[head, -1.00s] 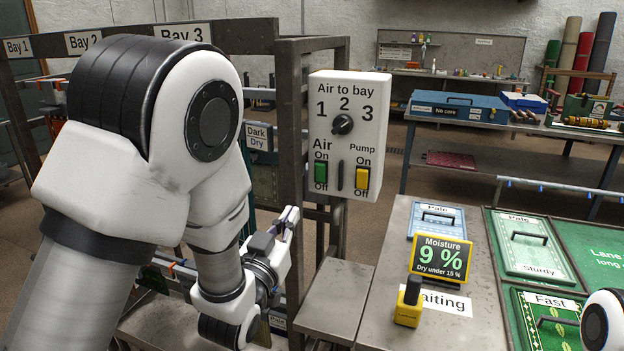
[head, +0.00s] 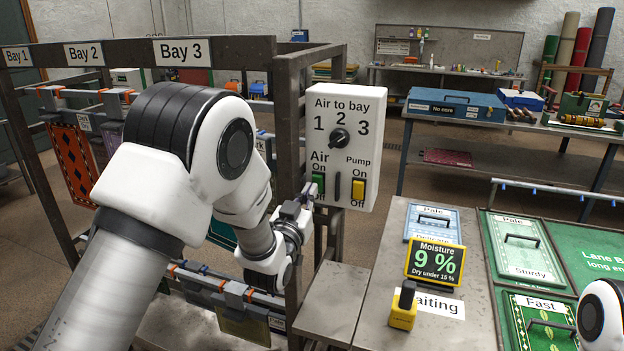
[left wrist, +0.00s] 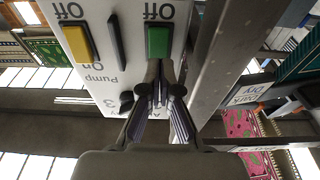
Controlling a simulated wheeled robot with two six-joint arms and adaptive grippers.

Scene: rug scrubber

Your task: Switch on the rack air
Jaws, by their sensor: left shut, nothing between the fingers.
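The white control box (head: 335,104) reads "Air to bay" and hangs on the rack post. Its round black selector knob (head: 340,139) sits below the numbers 1, 2 and 3. The green Air switch (head: 318,181) is at lower left, partly hidden by my left gripper (head: 306,193); it shows clearly in the left wrist view (left wrist: 158,42). The yellow Pump switch (head: 358,189) is at lower right. My left gripper is shut and empty, its fingertips close to the Air switch; I cannot tell if they touch. I cannot tell which way the Air switch is set. My right gripper is out of view.
The dark rack frame (head: 145,50) with bays 1 to 3 stands behind my left arm. A bench (head: 375,270) at right holds a moisture display (head: 435,262) reading 9 % and a yellow-black block (head: 404,306). A grey ledge (head: 332,300) lies below the box.

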